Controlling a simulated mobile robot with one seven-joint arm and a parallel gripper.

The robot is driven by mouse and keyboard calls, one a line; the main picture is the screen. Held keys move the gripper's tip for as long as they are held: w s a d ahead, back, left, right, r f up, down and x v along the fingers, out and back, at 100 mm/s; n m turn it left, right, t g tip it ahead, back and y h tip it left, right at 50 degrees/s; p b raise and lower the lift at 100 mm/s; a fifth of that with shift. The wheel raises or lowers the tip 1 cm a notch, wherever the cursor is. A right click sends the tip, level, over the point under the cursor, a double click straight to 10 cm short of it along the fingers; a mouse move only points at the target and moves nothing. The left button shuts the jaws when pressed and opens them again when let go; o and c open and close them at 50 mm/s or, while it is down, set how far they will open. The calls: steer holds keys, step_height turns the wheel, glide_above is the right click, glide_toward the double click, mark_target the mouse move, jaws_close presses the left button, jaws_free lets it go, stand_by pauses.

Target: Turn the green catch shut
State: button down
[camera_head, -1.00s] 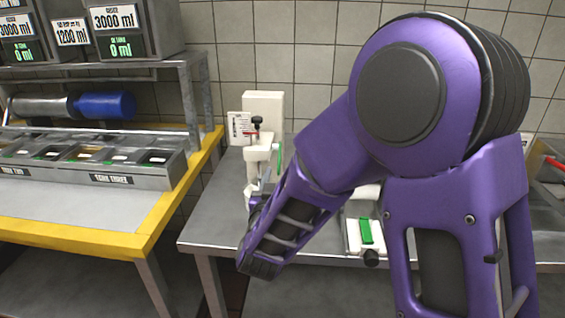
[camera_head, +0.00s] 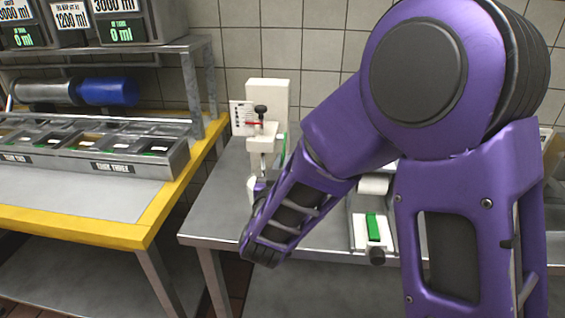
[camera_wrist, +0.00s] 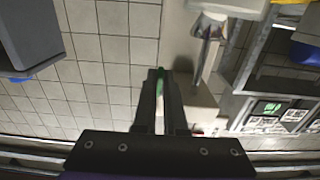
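A tall white machine (camera_head: 268,97) with a black knob and a red pointer stands on the steel table. An upright green strip (camera_head: 283,147), which looks like the catch, shows on its right side, partly behind my arm. My gripper (camera_wrist: 160,74) shows in the wrist view with its two dark fingers close together. A bit of green (camera_wrist: 160,90) shows in the narrow gap between them. I cannot tell whether the fingers touch it or it lies beyond them. In the head view my forearm hides the fingers.
A white device with a green block (camera_head: 373,227) and a black knob sits at the table's (camera_head: 215,229) front edge, close to my arm. A yellow-edged counter (camera_head: 118,238) with a row of bins stands at the left. Tiled wall is behind.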

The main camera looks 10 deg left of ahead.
mark_target(283, 154)
steer(key=shift+r, duration=0.1)
steer(key=r+g+p, duration=0.1)
steer(key=p, duration=0.2)
steer(key=r+g+p, duration=0.1)
steer(key=p, duration=0.2)
steer(key=shift+s, duration=0.35)
steer(key=g+p, duration=0.1)
steer(key=p, duration=0.1)
steer(key=r+g+p, duration=0.1)
steer(key=p, duration=0.1)
steer(key=shift+s+g+p, duration=0.2)
steer(key=shift+g+p, duration=0.1)
steer(key=shift+g, duration=0.1)
steer(key=shift+s+r+g+p, duration=0.15)
steer(key=shift+g+p, duration=0.25)
steer(key=shift+g, duration=0.5)
steer(key=shift+r+g, duration=0.35)
steer(key=shift+g, duration=0.45)
steer(key=shift+r+g, duration=0.35)
steer(key=shift+g, duration=0.45)
steer(key=shift+r+g+h, duration=0.15)
steer(key=shift+g+h, duration=0.15)
steer(key=shift+g, duration=0.1)
steer(key=c, duration=1)
jaws_free()
